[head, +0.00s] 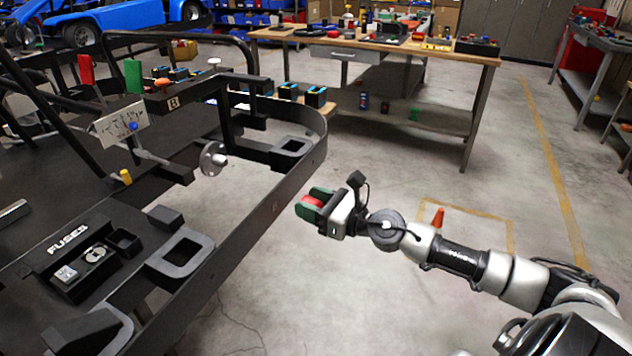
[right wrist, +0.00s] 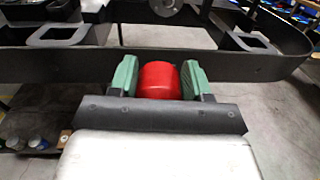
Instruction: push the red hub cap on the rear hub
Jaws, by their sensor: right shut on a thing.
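My right gripper (head: 315,206) is shut on the red hub cap (head: 311,201), outside the kart's side rail. In the right wrist view the red hub cap (right wrist: 159,80) sits between the two green fingers of the gripper (right wrist: 160,78). The rear hub (head: 213,159) is a silver disc with a short stub, inside the rail and to the left of the gripper. It shows partly at the top edge of the right wrist view (right wrist: 165,6). The cap is apart from the hub, with the black rail between them. My left gripper is not in view.
The black side rail (head: 262,214) curves around the kart's edge and carries open square brackets (head: 181,253). A fuse box (head: 85,254) lies on the kart deck. A wooden workbench (head: 385,48) stands behind. An orange cone (head: 438,217) is on the floor beyond my right arm.

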